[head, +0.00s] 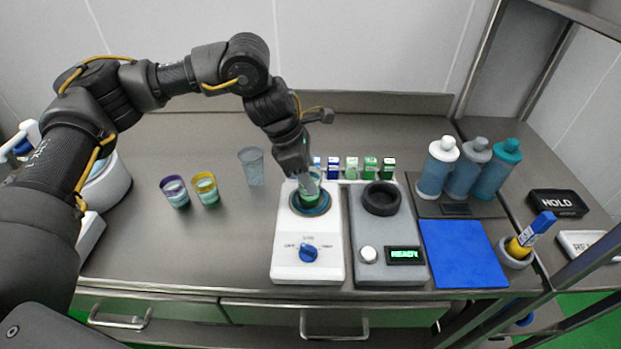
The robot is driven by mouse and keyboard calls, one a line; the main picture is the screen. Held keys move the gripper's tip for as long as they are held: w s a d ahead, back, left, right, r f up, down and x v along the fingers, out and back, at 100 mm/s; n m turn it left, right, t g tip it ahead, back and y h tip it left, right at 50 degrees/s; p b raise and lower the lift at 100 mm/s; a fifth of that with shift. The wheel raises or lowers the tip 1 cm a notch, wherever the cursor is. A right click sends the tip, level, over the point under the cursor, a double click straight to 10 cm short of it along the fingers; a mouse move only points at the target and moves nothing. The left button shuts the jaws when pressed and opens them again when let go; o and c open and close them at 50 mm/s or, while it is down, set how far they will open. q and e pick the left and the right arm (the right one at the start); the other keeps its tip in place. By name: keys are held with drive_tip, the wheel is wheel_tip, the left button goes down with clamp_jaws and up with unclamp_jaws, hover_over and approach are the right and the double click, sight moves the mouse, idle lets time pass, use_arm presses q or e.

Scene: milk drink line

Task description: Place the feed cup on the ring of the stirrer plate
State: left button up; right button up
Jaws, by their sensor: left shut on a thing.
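My left gripper (307,177) reaches down from above and is shut on a clear cup with a green band (310,197), which I take as the feed cup. The cup is over the dark round ring (322,209) on top of the white stirrer plate (286,250). The cup's base appears within the ring's outline; I cannot tell if it touches. The fingers hide the cup's upper part. The stirrer plate has a blue knob (308,253) on its front. My right gripper is out of view.
A grey unit (384,240) with a black ring (381,198) and a green "READY" display stands close right. Several small cartons (352,167) stand behind. Purple-rimmed (175,191), yellow-rimmed (205,188) and clear (252,166) cups stand left. Bottles (438,167) and a blue mat (457,252) are right.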

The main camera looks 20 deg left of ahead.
use_arm(q)
drive_tip(key=shift+r, duration=0.1)
drive_tip(key=shift+f, duration=0.2)
drive_tip(key=o, duration=1)
drive_tip(key=shift+o, duration=0.4)
drive_tip(key=shift+r, duration=0.15)
